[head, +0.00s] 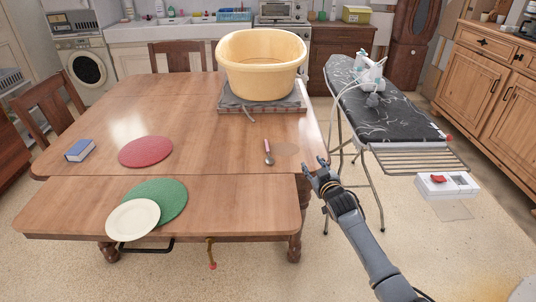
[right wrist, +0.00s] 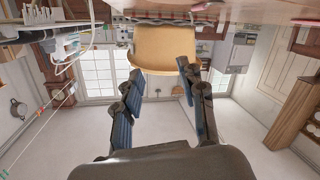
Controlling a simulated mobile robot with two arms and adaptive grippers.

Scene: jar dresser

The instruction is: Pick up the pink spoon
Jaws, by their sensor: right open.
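The pink spoon (head: 267,147) lies on the wooden table (head: 215,140) near its right side, with a pink handle pointing away and a darker metal bowl toward me. My right gripper (head: 317,164) is open and empty at the table's right edge, to the right of the spoon and apart from it. In the right wrist view the open fingers (right wrist: 157,88) have nothing between them, and the spoon cannot be made out there. My left gripper is not in view.
A yellow tub (head: 262,75) stands on a grey folded mat (head: 262,105) at the table's back right. A red placemat (head: 146,151), green placemat (head: 172,200), cream plate (head: 132,220) and blue book (head: 80,150) lie left. An ironing board (head: 400,122) stands right.

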